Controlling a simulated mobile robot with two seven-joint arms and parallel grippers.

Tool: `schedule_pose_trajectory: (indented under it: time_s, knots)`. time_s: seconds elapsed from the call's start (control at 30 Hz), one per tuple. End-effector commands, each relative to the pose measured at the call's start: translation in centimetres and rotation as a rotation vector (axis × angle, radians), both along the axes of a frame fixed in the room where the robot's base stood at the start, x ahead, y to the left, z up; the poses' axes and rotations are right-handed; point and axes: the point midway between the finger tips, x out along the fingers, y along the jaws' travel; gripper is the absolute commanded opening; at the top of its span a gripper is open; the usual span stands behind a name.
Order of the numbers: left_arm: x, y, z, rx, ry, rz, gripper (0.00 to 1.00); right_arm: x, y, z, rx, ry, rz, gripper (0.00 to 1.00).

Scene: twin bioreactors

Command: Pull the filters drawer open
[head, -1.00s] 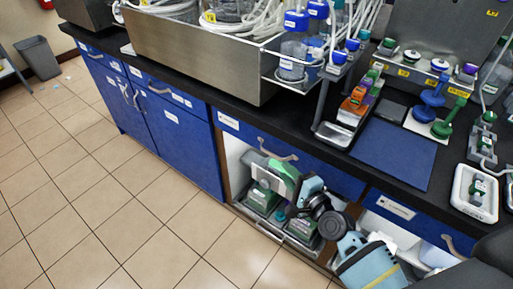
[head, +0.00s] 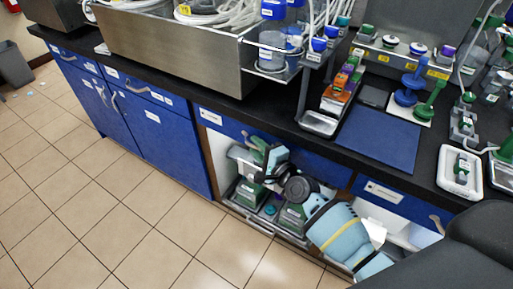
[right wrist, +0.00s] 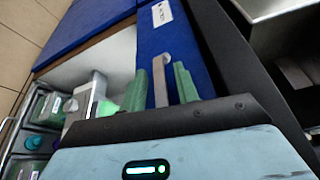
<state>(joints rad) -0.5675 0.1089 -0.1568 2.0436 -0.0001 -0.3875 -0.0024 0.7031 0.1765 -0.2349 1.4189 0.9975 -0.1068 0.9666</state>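A blue drawer front (head: 318,165) with a white label (head: 210,117) sits under the black worktop. It looks closed, and its label is too small to read. My right gripper (head: 264,152) is at its handle and hides most of it in the head view. In the right wrist view the pale handle (right wrist: 160,78) lies between the two green fingers of my right gripper (right wrist: 161,85). The fingers are apart, with gaps to the handle on both sides. The blue front also shows in this view (right wrist: 178,40). My left gripper is not in view.
Below the drawer is an open cupboard with a pull-out rack (head: 247,220) holding green-labelled items. Another blue drawer front (head: 405,203) is to the right. A blue mat (head: 380,138) and a steel tray (head: 320,123) lie on the worktop. The tiled floor in front is clear.

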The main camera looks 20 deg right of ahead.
Motion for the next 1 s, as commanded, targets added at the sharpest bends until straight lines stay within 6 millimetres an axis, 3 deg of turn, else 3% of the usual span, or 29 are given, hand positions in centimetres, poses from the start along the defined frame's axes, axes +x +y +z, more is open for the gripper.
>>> schedule_pose_trajectory:
  time_s: [0.33,0.6,1.0]
  knots:
    - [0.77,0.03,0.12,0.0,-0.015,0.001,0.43,0.37,0.12,-0.01,0.0,0.0,0.0,0.31]
    - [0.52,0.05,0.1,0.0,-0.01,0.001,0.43,0.36,0.1,-0.01,0.0,0.0,0.0,0.0]
    - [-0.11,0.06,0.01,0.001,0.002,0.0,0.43,0.37,0.05,-0.03,0.0,0.0,0.0,0.0]
